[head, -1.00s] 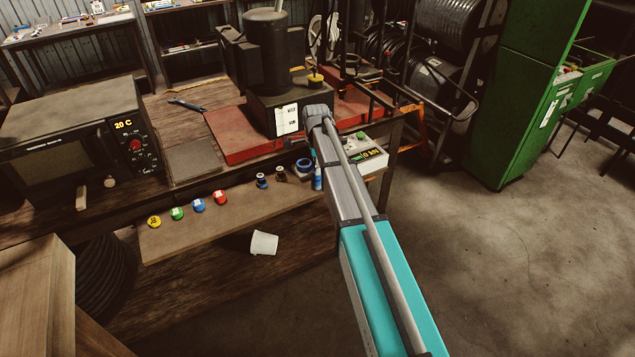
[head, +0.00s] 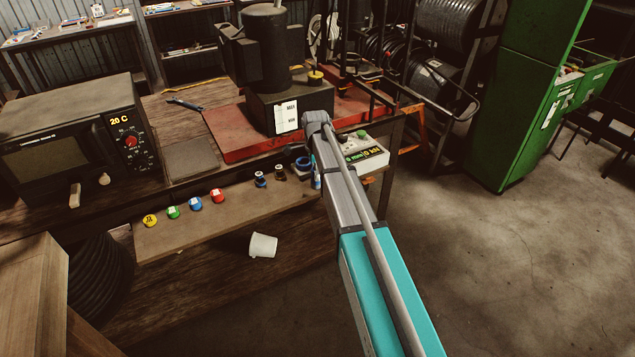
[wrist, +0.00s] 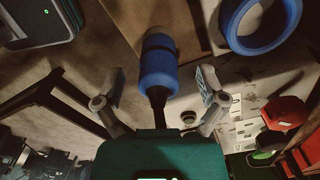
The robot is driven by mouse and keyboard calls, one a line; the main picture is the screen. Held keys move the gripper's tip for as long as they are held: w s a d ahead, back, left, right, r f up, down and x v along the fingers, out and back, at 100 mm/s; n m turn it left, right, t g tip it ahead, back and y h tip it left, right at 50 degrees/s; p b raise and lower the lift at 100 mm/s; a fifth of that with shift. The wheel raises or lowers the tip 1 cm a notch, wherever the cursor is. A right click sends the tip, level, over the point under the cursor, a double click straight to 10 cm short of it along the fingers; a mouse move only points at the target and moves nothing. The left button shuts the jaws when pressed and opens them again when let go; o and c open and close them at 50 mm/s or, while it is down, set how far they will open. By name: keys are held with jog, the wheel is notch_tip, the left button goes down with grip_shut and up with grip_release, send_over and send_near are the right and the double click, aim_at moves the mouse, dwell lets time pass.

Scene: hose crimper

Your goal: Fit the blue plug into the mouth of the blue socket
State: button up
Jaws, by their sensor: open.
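In the wrist view a blue cylinder (wrist: 159,75), which looks like the blue plug, has a dark band, a grey far end and a black stem towards me. It lies between the spread fingers of my gripper (wrist: 160,92), with a gap on both sides. My gripper is open and holds nothing. A blue ring (wrist: 228,32) with an open middle lies at the upper right; I cannot tell if it is the socket. It also shows in the head view (head: 303,163). A small blue-and-black fitting (head: 260,180) stands left of it. My arm hides my gripper in the head view.
Yellow, green, blue and red caps (head: 217,195) line the low wooden shelf (head: 165,238). A green-and-white box with a display (head: 366,156) stands right of my arm. An oven (head: 70,135) and the black press (head: 275,60) stand on the bench. Open floor lies to the right.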

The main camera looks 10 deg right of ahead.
jog(key=shift+f+b, duration=0.55)
jog(key=shift+f, duration=0.25)
jog(key=shift+c, duration=0.2)
grip_shut()
